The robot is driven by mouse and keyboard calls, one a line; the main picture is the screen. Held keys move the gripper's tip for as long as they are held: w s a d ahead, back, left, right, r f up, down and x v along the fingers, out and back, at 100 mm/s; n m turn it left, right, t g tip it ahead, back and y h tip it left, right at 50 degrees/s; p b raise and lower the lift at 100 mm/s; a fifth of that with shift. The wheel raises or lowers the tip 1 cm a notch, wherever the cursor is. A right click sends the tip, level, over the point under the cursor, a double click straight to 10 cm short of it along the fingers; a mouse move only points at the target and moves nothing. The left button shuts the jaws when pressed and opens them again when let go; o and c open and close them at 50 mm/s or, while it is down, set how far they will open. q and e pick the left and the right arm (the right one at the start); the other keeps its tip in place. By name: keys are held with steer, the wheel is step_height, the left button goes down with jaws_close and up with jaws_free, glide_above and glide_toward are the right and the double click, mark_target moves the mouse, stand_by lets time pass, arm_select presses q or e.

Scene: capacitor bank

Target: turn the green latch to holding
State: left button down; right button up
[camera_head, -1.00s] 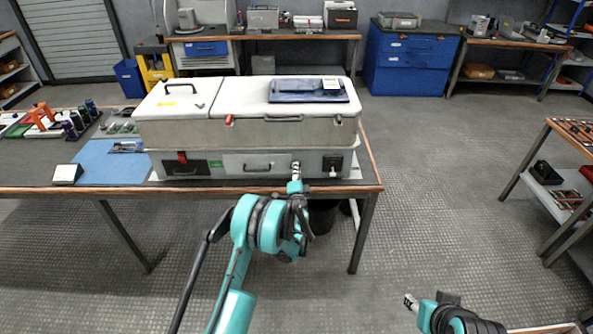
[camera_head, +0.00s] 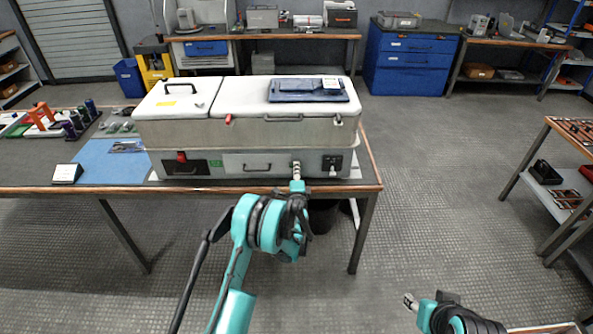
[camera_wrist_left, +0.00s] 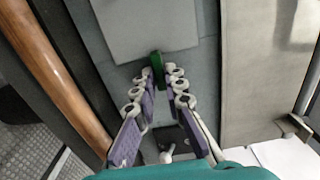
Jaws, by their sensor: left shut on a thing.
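The green latch (camera_wrist_left: 156,66) shows in the left wrist view as a dark green bar between my fingertips. It is on the grey front of the lower cabinet (camera_head: 230,166). My left gripper (camera_wrist_left: 159,72) is shut on the latch, with a finger on each side of its near end. In the head view my left gripper (camera_head: 297,169) reaches the right part of the cabinet front and mostly hides the latch. The latch's position marking cannot be read. My right gripper (camera_head: 409,301) is low at the right, away from the cabinet; its jaws are too small to judge.
A red handle (camera_head: 182,157) and a dark socket panel (camera_head: 332,163) are on the cabinet front. A white-lidded case (camera_head: 285,90) stands above it. The wooden table edge (camera_head: 250,190) runs just below.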

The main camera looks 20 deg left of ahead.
arm_select(q)
steer(key=c, duration=1.6)
jaws_free()
steer(key=v, duration=0.7)
steer(key=shift+s+d, duration=0.15)
steer(key=shift+s, duration=0.1)
steer(key=shift+r, duration=0.1)
